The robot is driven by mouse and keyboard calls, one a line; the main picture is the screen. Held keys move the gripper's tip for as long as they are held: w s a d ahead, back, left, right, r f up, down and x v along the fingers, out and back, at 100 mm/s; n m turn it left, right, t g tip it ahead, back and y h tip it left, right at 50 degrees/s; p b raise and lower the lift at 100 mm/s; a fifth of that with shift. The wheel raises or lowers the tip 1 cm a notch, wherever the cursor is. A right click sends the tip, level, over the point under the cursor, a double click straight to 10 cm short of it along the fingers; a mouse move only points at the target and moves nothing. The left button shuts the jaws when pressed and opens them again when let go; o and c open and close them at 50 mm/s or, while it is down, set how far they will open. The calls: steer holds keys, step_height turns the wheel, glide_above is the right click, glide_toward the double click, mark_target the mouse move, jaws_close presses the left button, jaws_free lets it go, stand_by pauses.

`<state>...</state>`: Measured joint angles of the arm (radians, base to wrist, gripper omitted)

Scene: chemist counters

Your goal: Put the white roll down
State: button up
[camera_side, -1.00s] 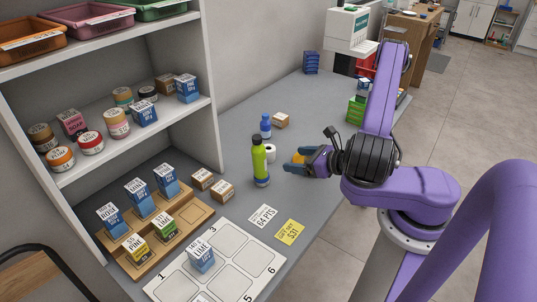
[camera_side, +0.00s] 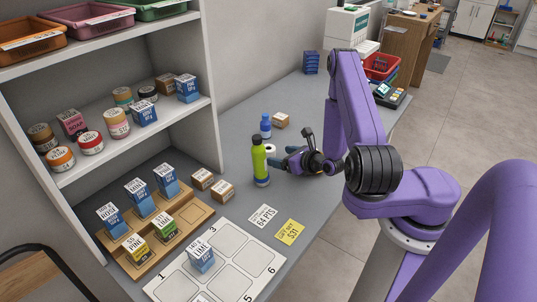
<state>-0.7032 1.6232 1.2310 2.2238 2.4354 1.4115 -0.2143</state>
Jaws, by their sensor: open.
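The white roll (camera_side: 270,148) stands on the grey counter, just behind the green bottle (camera_side: 260,162) with a black cap. Its lower part is hidden by my gripper. The fingers are right beside the roll and close to the green bottle. I cannot tell whether they touch the roll or stand around it.
A blue bottle (camera_side: 265,126) and a small brown box (camera_side: 281,120) stand behind the roll. Two small boxes lie left of the green bottle. Two cards and a numbered white mat (camera_side: 232,237) lie in front. Bare counter (camera_side: 310,205) shows at the right.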

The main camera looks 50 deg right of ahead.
mark_target(270, 149)
steer(key=shift+r+x, duration=0.1)
steer(key=shift+x, duration=1.55)
steer(key=shift+r+x, duration=0.15)
steer(key=shift+x, duration=1.5)
steer(key=shift+w+a, duration=0.1)
steer(key=shift+w, duration=0.05)
steer(key=shift+c, duration=0.3)
steer(key=c, duration=1.1)
steer(key=shift+r, duration=0.1)
steer(key=shift+r, duration=0.7)
steer(key=s+a+r, duration=0.1)
steer(key=s+r, duration=0.2)
steer(key=s, duration=0.1)
steer(key=s+a+r, duration=0.1)
steer(key=s+r, duration=0.3)
steer(key=s+a+r, duration=0.1)
steer(key=s+r, duration=0.3)
steer(key=s, duration=0.1)
steer(key=shift+a+r, duration=0.2)
steer(key=shift+a, duration=0.1)
